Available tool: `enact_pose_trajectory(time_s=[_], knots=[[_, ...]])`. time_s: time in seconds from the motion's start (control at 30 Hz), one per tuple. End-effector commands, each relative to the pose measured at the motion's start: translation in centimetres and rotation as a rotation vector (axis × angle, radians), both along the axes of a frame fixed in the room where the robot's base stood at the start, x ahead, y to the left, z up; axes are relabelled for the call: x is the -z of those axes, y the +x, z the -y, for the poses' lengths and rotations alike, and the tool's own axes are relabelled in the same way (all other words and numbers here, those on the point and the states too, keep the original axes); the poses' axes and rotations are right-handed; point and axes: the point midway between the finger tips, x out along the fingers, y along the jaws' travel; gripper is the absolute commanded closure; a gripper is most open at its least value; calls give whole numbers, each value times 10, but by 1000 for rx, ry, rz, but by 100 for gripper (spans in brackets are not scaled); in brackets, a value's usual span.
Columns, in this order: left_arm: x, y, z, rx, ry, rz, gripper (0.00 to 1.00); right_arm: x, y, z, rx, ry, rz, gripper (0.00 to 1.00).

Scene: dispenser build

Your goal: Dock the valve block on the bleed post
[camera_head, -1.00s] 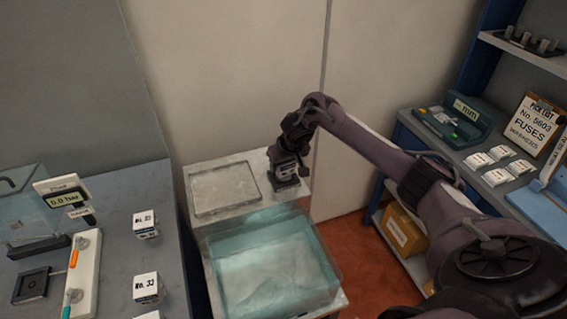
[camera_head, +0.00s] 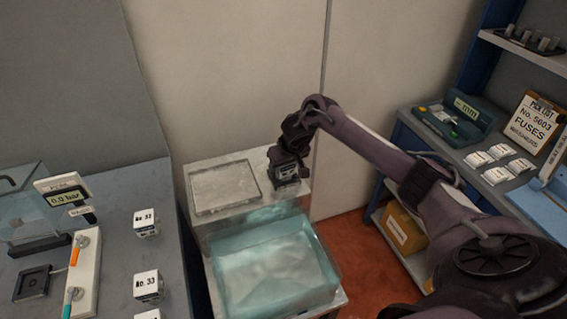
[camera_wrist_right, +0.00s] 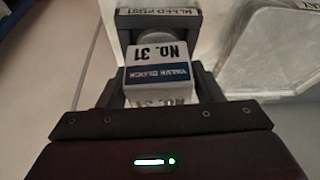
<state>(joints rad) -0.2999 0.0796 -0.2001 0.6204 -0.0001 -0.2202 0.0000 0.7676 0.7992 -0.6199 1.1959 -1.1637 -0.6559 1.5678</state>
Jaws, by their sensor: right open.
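The valve block (camera_wrist_right: 160,76), a white cube marked No. 31 with a blue label band, sits between the fingers of my right gripper (camera_wrist_right: 158,88) in the right wrist view. The gripper is open around it. Whether the block is seated on the post cannot be told. In the head view my right gripper (camera_head: 288,172) is at the rear right corner of the stand and hides block and post. My left gripper is not in view.
A clear water tank (camera_head: 275,270) stands in front of the post, and a shallow tray (camera_head: 224,187) lies left of it. Blocks No. 32 (camera_head: 146,222) and No. 33 (camera_head: 148,285) stand on the left bench. A shelf unit with a pick list (camera_head: 533,120) is at right.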

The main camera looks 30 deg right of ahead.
Motion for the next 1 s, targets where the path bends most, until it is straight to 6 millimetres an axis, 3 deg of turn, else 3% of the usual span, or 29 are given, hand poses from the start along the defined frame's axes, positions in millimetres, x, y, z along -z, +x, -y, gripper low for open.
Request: enact_pose_trajectory(time_s=[0.1, 0.8, 1.0], knots=[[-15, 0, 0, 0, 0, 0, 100, -12, -3, 0, 0, 0, 1, 40], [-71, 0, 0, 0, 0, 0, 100, -52, -19, -2, 0, 0, 1, 40], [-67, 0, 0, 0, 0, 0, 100, -63, -25, -3, 0, -1, 4, 40]])
